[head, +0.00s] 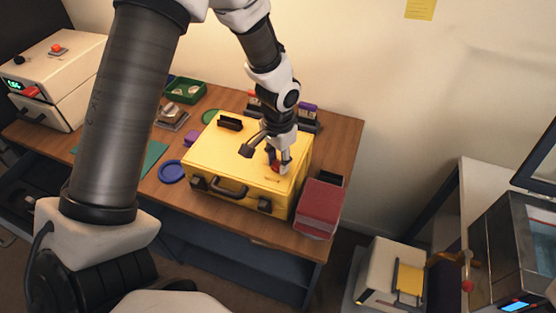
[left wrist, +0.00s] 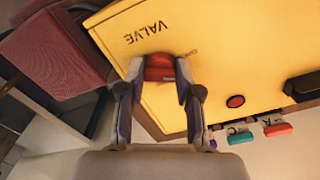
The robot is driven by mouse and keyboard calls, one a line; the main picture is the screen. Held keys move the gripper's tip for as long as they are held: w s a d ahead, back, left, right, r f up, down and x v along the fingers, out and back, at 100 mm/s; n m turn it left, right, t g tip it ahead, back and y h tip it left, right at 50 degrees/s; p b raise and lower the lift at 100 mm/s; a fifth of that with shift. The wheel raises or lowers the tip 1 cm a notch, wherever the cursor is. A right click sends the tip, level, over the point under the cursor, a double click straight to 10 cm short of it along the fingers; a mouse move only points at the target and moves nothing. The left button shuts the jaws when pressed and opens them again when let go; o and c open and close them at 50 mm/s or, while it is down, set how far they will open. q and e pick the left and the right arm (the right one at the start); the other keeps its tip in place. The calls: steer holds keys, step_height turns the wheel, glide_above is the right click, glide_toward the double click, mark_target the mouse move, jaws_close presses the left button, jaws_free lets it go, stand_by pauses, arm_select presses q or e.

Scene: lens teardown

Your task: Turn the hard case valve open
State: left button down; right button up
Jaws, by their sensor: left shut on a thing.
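The yellow hard case (head: 218,165) lies shut on the wooden table, its handle and latches facing the front edge. The red valve knob (left wrist: 159,68) sits on the case lid beside the printed word VALVE. My left gripper (left wrist: 157,82) is shut on the valve knob, one finger on each side of it. In the head view my left gripper (head: 279,166) reaches down onto the right part of the lid and mostly covers the knob. How far the knob is turned is hard to tell. My right gripper is in neither view.
A dark red box (head: 320,203) stands close to the case's right side. A blue ring (head: 171,171) lies left of the case, and a green tray (head: 185,90) stands behind it. A red button (left wrist: 235,101) is on the lid near the knob.

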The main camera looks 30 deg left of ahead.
mark_target(278, 162)
arm_select(q)
steer(key=n+b, duration=0.1)
steer(key=n, duration=0.3)
steer(key=shift+s+f+n, duration=0.1)
steer(key=shift+n, duration=0.3)
stand_by(0.4)
steer(key=c, duration=0.8)
jaws_free()
step_height(278, 162, up, 12)
steer(key=shift+r, duration=0.1)
